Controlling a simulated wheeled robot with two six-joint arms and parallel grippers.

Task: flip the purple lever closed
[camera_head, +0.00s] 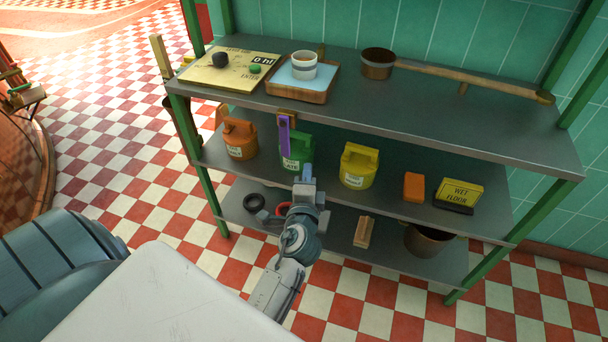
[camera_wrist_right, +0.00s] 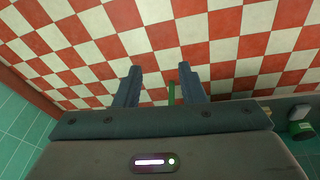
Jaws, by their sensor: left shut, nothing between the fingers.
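The purple lever (camera_head: 284,137) hangs near vertical from a small brass-coloured mount (camera_head: 287,115) at the front edge of the shelf's top board. My left gripper (camera_head: 307,173) is shut and empty, pointing up just below and to the right of the lever's lower end; a small gap shows between them in the picture. I cannot tell their depth apart. My right gripper is outside the head view. In the right wrist view its two fingers (camera_wrist_right: 160,86) stand apart with nothing between them, over the checkered floor.
The green-framed shelf (camera_head: 420,110) holds a wooden tray (camera_head: 318,93) with a white cup, a yellow panel (camera_head: 230,70), and a copper pan (camera_head: 377,63). Orange, green and yellow cans (camera_head: 359,166) stand on the middle board behind the lever. A white surface (camera_head: 185,295) is in front.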

